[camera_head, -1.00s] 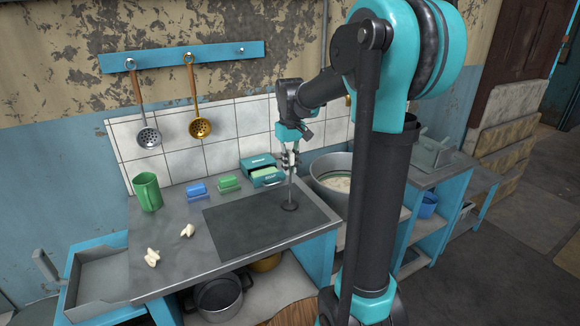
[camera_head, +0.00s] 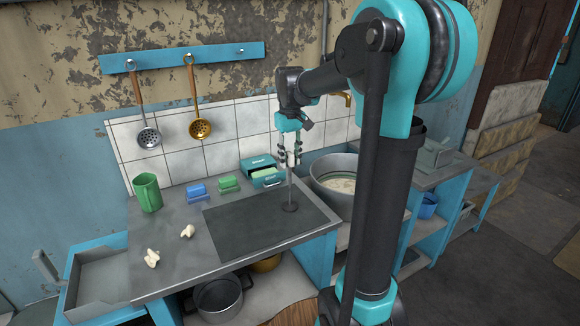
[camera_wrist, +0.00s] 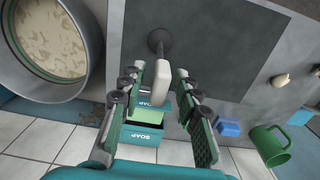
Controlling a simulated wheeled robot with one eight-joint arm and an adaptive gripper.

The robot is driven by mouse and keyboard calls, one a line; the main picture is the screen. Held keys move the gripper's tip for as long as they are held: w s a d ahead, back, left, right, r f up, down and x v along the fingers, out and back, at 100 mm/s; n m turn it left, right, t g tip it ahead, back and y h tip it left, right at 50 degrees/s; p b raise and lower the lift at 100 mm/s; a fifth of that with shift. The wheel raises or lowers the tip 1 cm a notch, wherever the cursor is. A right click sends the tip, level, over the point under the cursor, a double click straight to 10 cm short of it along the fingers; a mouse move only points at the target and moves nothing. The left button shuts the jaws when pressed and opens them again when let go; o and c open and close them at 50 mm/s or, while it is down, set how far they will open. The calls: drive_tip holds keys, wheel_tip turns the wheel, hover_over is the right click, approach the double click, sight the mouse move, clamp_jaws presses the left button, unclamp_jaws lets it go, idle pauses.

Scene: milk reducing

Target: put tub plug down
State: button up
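The tub plug stands upright on the dark mat (camera_head: 255,232); its dark round base (camera_head: 290,207) and thin stem show in the head view. In the wrist view its base (camera_wrist: 158,38) rests on the mat and its pale handle (camera_wrist: 153,85) points toward me. My gripper (camera_head: 289,160) is above the plug, around its upper end. In the wrist view my gripper (camera_wrist: 161,72) is open, with one finger on each side of the handle and a clear gap on the right side.
A large metal pot (camera_head: 333,182) with cloudy liquid stands right of the mat. Teal soap boxes (camera_head: 262,168), green and blue blocks (camera_head: 197,193) and a green mug (camera_head: 148,191) line the back. Pale pieces (camera_head: 187,231) lie left of the mat. The mat is otherwise clear.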

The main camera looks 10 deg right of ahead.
wheel_tip(320, 180, up, 9)
drive_tip(key=shift+f, duration=0.2)
drive_tip(key=s+d+f+m+t, duration=0.1)
drive_tip(key=s+d+f+t, duration=0.1)
drive_tip(key=s+f, duration=0.9)
drive_tip(key=s+d+f+m+t, duration=0.2)
drive_tip(key=s+f, duration=0.9)
drive_tip(key=f, duration=0.4)
drive_tip(key=shift+d+f+m, duration=0.15)
drive_tip(key=shift+f+m, duration=0.15)
drive_tip(key=shift+f, duration=0.1)
idle(4.4)
